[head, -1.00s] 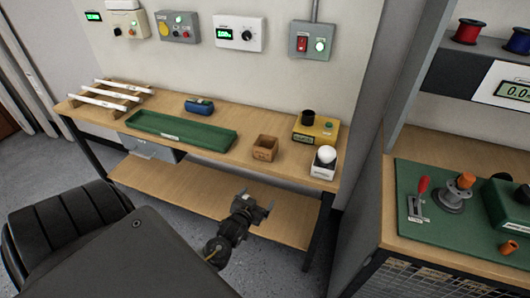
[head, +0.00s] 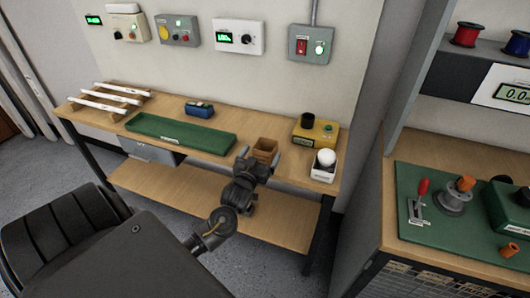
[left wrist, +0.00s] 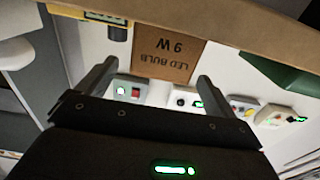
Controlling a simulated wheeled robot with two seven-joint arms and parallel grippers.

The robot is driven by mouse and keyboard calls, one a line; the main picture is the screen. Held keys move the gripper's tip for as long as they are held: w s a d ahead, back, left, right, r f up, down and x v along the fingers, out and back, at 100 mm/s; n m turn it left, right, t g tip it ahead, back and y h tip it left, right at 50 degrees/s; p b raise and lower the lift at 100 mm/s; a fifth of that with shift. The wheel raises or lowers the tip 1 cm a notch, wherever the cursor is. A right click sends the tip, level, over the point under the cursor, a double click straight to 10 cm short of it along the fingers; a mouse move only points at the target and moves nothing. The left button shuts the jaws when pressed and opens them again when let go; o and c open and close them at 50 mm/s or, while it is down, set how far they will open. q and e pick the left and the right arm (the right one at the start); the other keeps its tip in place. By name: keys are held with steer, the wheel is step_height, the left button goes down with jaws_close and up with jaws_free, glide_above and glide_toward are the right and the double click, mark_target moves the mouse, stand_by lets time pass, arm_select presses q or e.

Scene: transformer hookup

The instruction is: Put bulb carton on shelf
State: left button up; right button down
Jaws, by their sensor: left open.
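The bulb carton (head: 264,147) is a small brown box standing near the front edge of the wooden bench top. In the left wrist view, its face (left wrist: 166,55) reads "LED BULB 9 W" upside down and lies between my two fingers, beyond the tips. My left gripper (head: 258,162) is open and empty, just in front of the carton; its spread fingers show in the left wrist view (left wrist: 155,76). I cannot tell whether they touch it. A wooden lower shelf (head: 170,187) runs under the bench, and a grey shelf (head: 448,82) is at the right. My right gripper is out of view.
On the bench (head: 222,165) are a green tray (head: 182,134) to the carton's left, a yellow tester (head: 314,132) behind right, and a white bulb holder (head: 323,170) close on its right. A grey cabinet side (head: 372,195) stands further right. The lower shelf is clear where visible.

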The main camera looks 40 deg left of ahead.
mark_target(265, 142)
arm_select(q)
steer(key=shift+w+r, duration=0.15)
steer(key=shift+w, duration=0.1)
steer(key=p+x, duration=0.1)
steer(key=x, duration=0.3)
steer(key=shift+w+a, duration=0.25)
steer(key=shift+w, duration=0.05)
steer(key=c, duration=1.1)
steer(key=shift+r, duration=0.6)
steer(key=d+r, duration=0.1)
steer(key=r, duration=0.1)
steer(key=s+d+r, duration=0.1)
steer(key=r, duration=0.1)
steer(key=s+d+r, duration=0.1)
steer(key=r, duration=0.2)
steer(key=shift+s+d, duration=0.25)
steer(key=shift+d, duration=0.05)
steer(key=s+d+r+m+h, duration=0.1)
steer(key=s+d+h, duration=0.1)
steer(key=d, duration=0.4)
steer(key=s+d+r+m+h, duration=0.1)
steer(key=s+d+r+h, duration=0.1)
steer(key=s+d, duration=0.2)
steer(key=s+d+r+m+t+h, duration=0.1)
steer(key=s+d, duration=0.2)
steer(key=d, duration=0.7)
steer(key=shift+s+r+m+h, duration=0.15)
steer(key=shift+s+m+h, duration=0.2)
steer(key=shift+m+h, duration=0.05)
